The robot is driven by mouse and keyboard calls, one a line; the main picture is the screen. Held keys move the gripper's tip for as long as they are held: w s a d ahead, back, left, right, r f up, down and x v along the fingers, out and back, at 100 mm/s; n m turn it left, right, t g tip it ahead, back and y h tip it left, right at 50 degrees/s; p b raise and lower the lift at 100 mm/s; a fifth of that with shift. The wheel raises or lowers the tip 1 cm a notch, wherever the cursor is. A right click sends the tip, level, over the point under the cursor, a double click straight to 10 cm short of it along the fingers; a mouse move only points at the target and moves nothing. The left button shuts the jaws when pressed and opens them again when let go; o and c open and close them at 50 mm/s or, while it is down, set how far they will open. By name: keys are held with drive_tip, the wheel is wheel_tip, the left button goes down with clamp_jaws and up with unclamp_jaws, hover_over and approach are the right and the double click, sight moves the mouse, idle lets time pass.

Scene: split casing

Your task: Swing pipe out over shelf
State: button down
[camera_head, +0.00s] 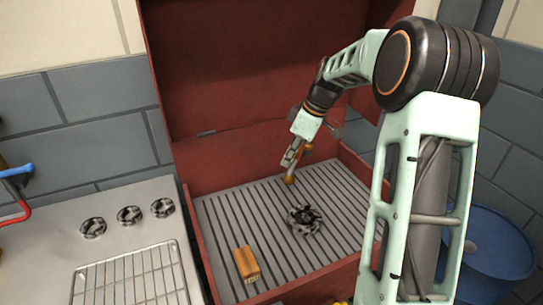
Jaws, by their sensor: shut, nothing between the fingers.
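A short orange-brown pipe (291,178) shows at the back of the red casing, beside and partly behind my gripper. Its lower end hangs over the grey slatted shelf (240,215), and much of its length is hidden by the gripper. My gripper (289,163) points down and left, shut and empty, close to the pipe. I cannot tell whether it touches the pipe.
A black finned wheel (304,220) and an orange block (247,264) lie on the shelf. The red casing (240,155) walls it in. A counter with knobs (129,215) and a wire rack (130,280) is left; a blue barrel (495,240) is right.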

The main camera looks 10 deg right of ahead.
drive_tip(key=shift+n+g, duration=0.3)
drive_tip(key=shift+n, duration=0.5)
drive_tip(key=shift+s+d, duration=0.45)
drive_tip(key=shift+d, duration=0.45)
drive_tip(key=shift+s+d, duration=0.45)
drive_tip(key=shift+d, duration=0.4)
drive_tip(key=shift+s+d, duration=0.45)
drive_tip(key=shift+d, duration=0.45)
